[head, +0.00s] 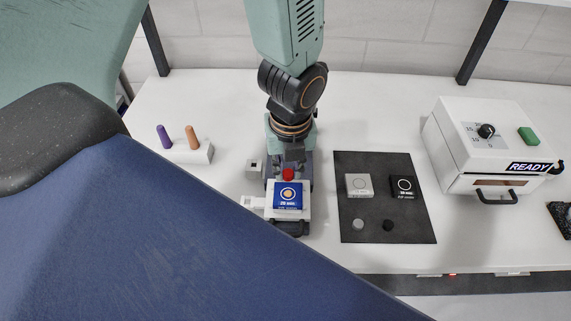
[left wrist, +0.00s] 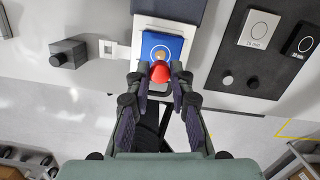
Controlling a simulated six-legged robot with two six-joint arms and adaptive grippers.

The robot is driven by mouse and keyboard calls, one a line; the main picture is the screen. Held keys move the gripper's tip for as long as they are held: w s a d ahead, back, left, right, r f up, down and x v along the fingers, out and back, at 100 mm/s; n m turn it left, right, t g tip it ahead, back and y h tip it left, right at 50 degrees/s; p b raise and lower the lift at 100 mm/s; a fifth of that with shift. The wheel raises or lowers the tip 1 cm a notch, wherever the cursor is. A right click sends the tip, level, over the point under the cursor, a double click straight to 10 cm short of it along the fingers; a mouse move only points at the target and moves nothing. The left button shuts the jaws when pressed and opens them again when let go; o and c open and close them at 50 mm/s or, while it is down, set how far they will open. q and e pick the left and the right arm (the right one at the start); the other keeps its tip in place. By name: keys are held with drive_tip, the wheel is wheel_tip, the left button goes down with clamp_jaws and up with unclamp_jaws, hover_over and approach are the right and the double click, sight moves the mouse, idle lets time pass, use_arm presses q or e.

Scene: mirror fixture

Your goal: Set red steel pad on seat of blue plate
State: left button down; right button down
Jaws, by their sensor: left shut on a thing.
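A blue plate (head: 288,200) with a pale ring and a tan centre sits in a white fixture (head: 254,203) on the table. The plate also shows in the left wrist view (left wrist: 176,46). My left gripper (left wrist: 160,78) is shut on the red steel pad (left wrist: 160,71), a small rounded red piece between the fingertips. In the left wrist view the pad overlaps the lower part of the ring. In the head view the red pad (head: 288,174) shows at the plate's far edge; whether it touches the plate I cannot tell. My right gripper is not in view.
A dark mat (head: 350,228) right of the fixture holds a silver plate, a black plate and two small discs. A white box marked READY (head: 480,150) stands farther right. Purple and orange pegs stand in a white block (head: 200,155) at left.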

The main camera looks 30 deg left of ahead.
sight(288, 180)
use_arm(q)
drive_tip(key=shift+s+r, duration=0.1)
drive_tip(key=shift+r, duration=0.05)
drive_tip(key=shift+f, duration=0.25)
drive_tip(key=f+b, duration=0.2)
drive_tip(key=f, duration=0.2)
drive_tip(key=shift+w, duration=0.2)
drive_tip(key=shift+s+f+b, duration=0.1)
drive_tip(key=shift+f+b, duration=0.3)
drive_tip(key=shift+f, duration=0.05)
drive_tip(key=shift+s, duration=0.1)
drive_tip(key=shift+p, duration=0.5)
idle(0.8)
